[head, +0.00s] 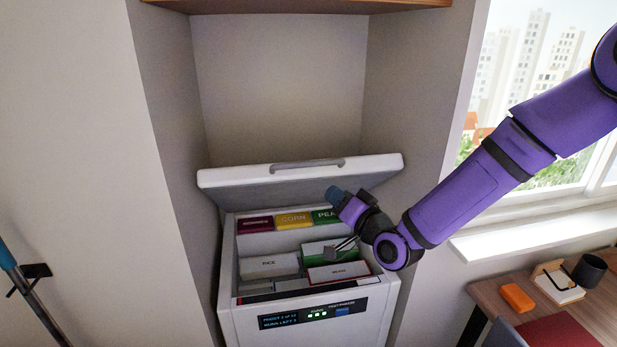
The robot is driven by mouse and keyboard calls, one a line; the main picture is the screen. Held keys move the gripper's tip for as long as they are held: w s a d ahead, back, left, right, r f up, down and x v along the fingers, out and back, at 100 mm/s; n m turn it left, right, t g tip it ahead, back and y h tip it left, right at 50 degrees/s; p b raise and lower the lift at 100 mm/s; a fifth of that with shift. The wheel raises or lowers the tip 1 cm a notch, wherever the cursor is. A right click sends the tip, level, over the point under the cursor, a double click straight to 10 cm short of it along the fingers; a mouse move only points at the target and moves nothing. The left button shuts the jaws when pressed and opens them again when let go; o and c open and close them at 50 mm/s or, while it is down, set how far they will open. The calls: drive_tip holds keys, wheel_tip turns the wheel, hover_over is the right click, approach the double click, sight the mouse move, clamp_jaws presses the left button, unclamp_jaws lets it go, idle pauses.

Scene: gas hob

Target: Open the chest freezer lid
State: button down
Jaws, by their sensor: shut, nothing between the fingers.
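The chest freezer (305,330) stands in the alcove at the picture's centre. Its white lid (230,177) is raised and tilted back, with a grey handle (308,165) along its upper edge. The freezer's inside shows, with several labelled boxes such as a yellow corn box (293,220) and a white rice box (270,265). My gripper (336,248) is shut and empty. It is in front of the lid, over the right part of the opening, apart from the handle. My wrist hides part of the lid's right underside and the freezer's right rim.
A wooden shelf (300,4) hangs above the alcove, whose walls stand close on both sides of the freezer. At the right are a window sill (530,228) and a desk (490,290) with a dark mug (589,270), a notebook (558,285) and an orange object (517,297).

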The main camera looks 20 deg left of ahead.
sight(308, 176)
drive_tip(key=s+a+f+m+t+h, duration=0.35)
drive_tip(key=f+m+t, duration=0.35)
drive_tip(key=m+t, duration=0.6)
drive_tip(key=shift+m+g, duration=0.9)
drive_tip(key=x, duration=1.2)
drive_tip(key=shift+r, duration=0.45)
